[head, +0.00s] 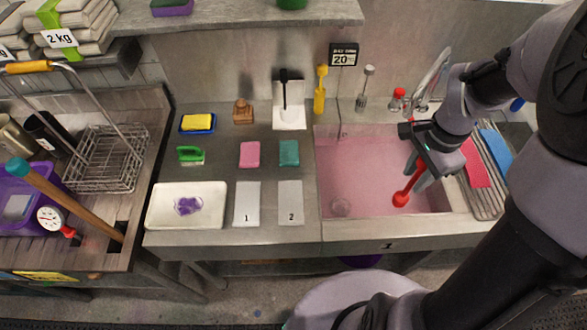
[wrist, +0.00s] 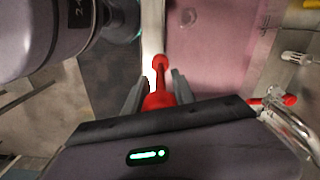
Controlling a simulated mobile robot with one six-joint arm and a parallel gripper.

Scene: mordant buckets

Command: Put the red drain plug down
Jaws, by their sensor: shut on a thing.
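The red drain plug (head: 401,198) is a red rod with a round knob at its low end. My gripper (head: 419,172) is shut on it and holds it hanging over the right part of the sink (head: 350,165), which has a pink liquid or tint inside. In the wrist view, the plug (wrist: 160,64) stands out between the two grey fingers of my gripper (wrist: 156,90), close to the pale front rim of the sink. Its upper end is partly hidden by the gripper, and I cannot tell whether its knob touches anything.
A tap (head: 432,75) with a red knob stands behind the sink. A ribbed drainer with a red board (head: 474,163) and a blue board (head: 494,153) lies to the right. A white tray (head: 160,213), cards 1 (head: 247,205) and 2 (head: 291,204), and sponges occupy the left counter.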

